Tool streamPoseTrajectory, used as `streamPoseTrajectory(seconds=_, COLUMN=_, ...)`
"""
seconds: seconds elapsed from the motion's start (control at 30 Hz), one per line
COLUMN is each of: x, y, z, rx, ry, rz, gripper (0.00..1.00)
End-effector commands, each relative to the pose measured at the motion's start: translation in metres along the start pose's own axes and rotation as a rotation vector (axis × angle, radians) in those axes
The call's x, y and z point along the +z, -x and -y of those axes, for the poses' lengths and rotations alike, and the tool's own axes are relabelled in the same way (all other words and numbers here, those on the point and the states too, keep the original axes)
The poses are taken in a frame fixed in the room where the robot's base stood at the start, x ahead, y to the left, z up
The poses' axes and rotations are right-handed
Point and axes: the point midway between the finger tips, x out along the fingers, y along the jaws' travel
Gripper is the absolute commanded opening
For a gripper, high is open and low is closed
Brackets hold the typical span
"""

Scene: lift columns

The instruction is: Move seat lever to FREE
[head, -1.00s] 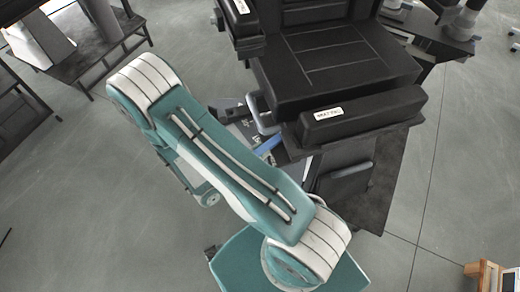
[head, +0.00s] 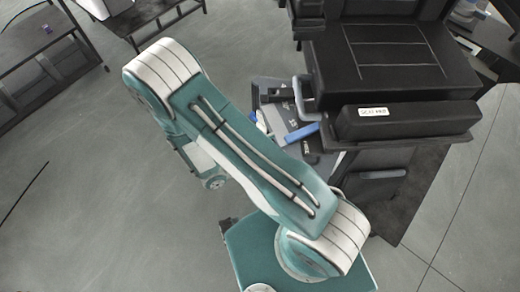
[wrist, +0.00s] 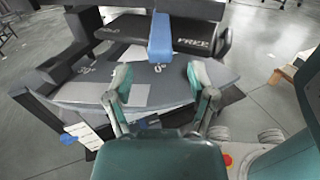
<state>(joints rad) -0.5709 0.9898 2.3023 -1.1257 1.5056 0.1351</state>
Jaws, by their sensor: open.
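In the wrist view, a blue lever (wrist: 160,38) stands upright in front of a black panel (wrist: 135,27). The panel has the word FREE at its right and another label at its left, too small to read surely. The lever is between the two labels, nearer FREE. My gripper (wrist: 160,78) is open, with its two teal-tipped fingers apart and nothing between them. The lever is ahead, roughly centred between the fingers and apart from them. In the head view a blue bar, likely the lever (head: 302,133), shows beside the black seat (head: 400,62); my arm hides most of the gripper.
A black padded block with a white label (head: 408,120) is at the seat's front. A grey shelf (wrist: 150,88) with markings lies below the lever. Dark tables (head: 45,65) stand at the far left. The floor at left is open.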

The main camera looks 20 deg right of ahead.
Motion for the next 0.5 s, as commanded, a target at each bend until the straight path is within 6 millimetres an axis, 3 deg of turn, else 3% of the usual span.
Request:
streamPoseTrajectory(seconds=0.23, x=0.000, y=0.041, z=-0.001, rx=0.003, ry=0.000, rz=0.000, gripper=0.71)
streamPoseTrajectory(seconds=0.5, x=-0.001, y=0.052, z=0.000, rx=-0.001, ry=0.001, rz=0.000, gripper=0.71)
